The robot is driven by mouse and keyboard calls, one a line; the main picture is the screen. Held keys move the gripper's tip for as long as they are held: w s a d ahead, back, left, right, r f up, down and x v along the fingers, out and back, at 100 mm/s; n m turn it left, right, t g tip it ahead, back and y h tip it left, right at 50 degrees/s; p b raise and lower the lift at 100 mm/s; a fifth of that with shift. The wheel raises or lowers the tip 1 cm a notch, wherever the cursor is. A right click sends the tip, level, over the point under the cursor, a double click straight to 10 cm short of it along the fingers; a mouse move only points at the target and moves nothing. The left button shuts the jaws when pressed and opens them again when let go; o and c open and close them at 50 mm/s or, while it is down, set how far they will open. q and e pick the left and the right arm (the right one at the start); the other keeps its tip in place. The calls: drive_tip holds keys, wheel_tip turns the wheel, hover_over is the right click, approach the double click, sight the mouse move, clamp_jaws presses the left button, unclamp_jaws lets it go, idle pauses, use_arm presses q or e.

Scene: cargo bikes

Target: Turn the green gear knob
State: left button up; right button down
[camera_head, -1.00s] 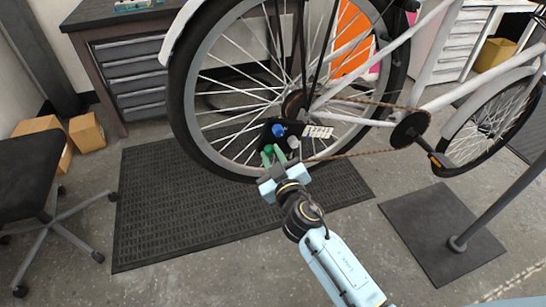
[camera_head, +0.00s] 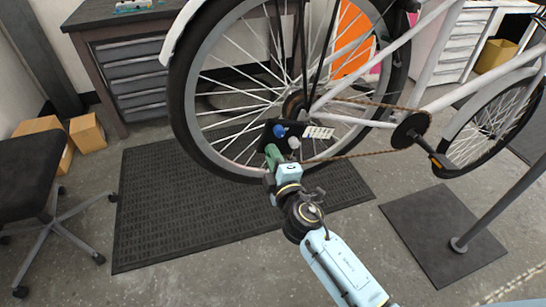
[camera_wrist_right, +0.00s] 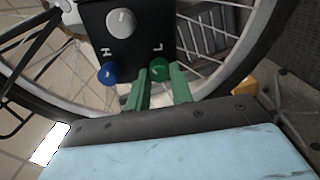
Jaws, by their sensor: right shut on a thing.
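The black gear panel (camera_wrist_right: 133,45) hangs by the rear wheel's hub. It also shows in the head view (camera_head: 294,132). It carries a round green knob (camera_wrist_right: 160,70) by the letter L, a blue knob (camera_wrist_right: 107,73) by the letter H and a larger grey knob (camera_wrist_right: 121,22). In the head view the blue knob (camera_head: 279,130) and grey knob (camera_head: 294,142) show, while my gripper covers the green one. My right gripper (camera_wrist_right: 160,83) has its green fingers shut on the green knob, one finger on each side. My left gripper is not in view.
The white bike's rear wheel (camera_head: 181,105) stands close behind the panel, with chain and pedal (camera_head: 441,161) to the right. A black mat (camera_head: 165,210) lies below. A stand pole (camera_head: 500,205) rises at right; a stool (camera_head: 28,175) stands at left.

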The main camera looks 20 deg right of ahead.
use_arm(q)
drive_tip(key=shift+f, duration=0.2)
use_arm(e)
drive_tip(key=n, duration=0.3)
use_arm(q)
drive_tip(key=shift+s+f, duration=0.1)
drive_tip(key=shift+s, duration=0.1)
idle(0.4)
use_arm(e)
drive_tip(key=c, duration=1.2)
unclamp_jaws()
drive_tip(key=shift+c, duration=0.2)
drive_tip(key=shift+s, duration=0.1)
